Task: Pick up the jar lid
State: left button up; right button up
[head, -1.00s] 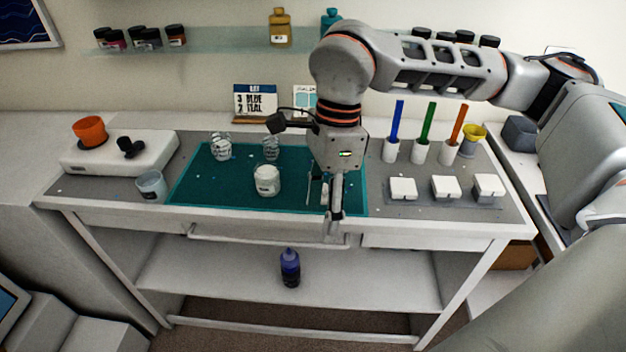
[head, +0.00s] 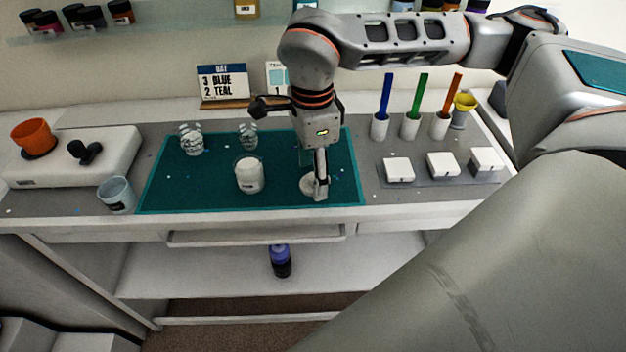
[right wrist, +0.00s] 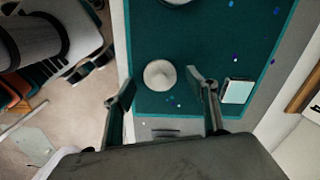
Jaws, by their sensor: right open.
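The jar lid (head: 308,184) is a pale round disc lying on the teal mat (head: 215,197), near its front edge. In the head view my right gripper (head: 320,190) points down at the lid and partly covers it. In the right wrist view the lid (right wrist: 160,74) shows whole, between and just beyond the two spread fingers of my right gripper (right wrist: 159,82). The gripper is open and empty. Whether the fingertips are level with the lid is hard to tell. A glass jar with white contents (head: 249,175) stands left of the lid. My left gripper is not in view.
A small pale block (right wrist: 237,91) lies beside one finger in the wrist view. Two clear cups (head: 192,139) stand at the back of the mat, and a bluish cup (head: 117,195) stands to its left. White square boxes (head: 398,169) sit to the right.

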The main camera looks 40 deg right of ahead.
jog(key=shift+f, duration=0.4)
jog(key=c, duration=0.8)
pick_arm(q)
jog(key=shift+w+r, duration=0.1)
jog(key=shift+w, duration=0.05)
pick_arm(e)
jog(key=shift+c, duration=0.2)
